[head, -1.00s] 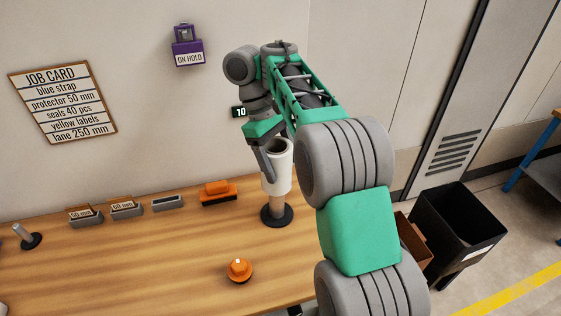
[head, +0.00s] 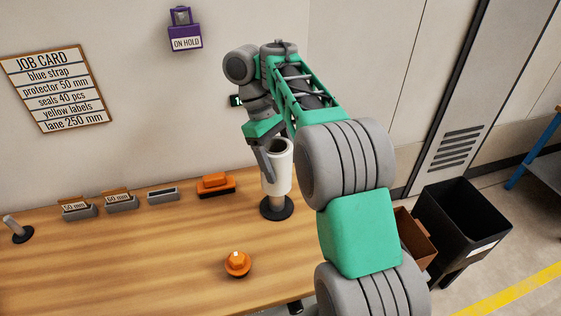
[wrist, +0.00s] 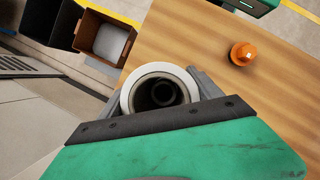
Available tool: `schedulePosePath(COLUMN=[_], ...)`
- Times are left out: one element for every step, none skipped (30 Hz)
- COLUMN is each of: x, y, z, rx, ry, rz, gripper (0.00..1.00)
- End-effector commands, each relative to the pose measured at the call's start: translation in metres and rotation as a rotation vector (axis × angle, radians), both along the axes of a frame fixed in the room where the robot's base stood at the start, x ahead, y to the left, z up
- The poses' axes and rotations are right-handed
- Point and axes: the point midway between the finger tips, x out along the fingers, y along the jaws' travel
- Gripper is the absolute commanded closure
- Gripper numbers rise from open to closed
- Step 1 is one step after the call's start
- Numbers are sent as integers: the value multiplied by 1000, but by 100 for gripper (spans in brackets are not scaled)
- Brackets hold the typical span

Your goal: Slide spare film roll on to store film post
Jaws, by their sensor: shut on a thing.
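The spare film roll (head: 277,176) is a white upright cylinder with a hollow core. My gripper (head: 272,166) is shut on its sides near the top. The post (head: 277,202) on a round dark base (head: 277,210) stands directly below the roll, with a short length showing under it. In the wrist view the roll (wrist: 131,98) is seen from above between my gripper's fingers (wrist: 166,94). A dark round shape shows inside its bore, roughly centred; it looks like the post top, but how far the roll is over it I cannot tell.
An orange button (head: 237,263) sits on the wooden table (head: 150,270) in front. An orange-topped block (head: 215,185), small grey holders (head: 121,203) and a tilted peg (head: 17,229) stand left. A black bin (head: 465,225) and brown box (head: 414,240) are at right.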

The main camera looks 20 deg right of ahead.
Motion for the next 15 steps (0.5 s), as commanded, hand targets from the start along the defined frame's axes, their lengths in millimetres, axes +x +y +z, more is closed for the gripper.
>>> schedulePosePath(x=[0, 0, 0, 0, 0, 0, 0, 0, 0, 0, 0, 0, 0, 0, 0], y=[0, 0, 0, 0, 0, 0, 0, 0, 0, 0, 0, 0, 0, 0, 0], z=[-3, -4, -6, -7, -8, -10, -11, -12, -13, -14, -15, -17, -18, -19, -20], rx=[0, 0, 0, 0, 0, 0, 0, 0, 0, 0, 0, 0, 0, 0, 0], ry=[-1, -2, -2, -2, -2, -2, -2, -2, -2, -2, -2, -2, -2, -2, -2], rz=[0, -1, -1, -1, -1, -1, -1, -1, -1, -1, -1, -1, -1, -1, -1], gripper=[99, 99, 99, 99, 99, 99, 99, 99, 99, 99, 99, 99, 99, 99, 99])
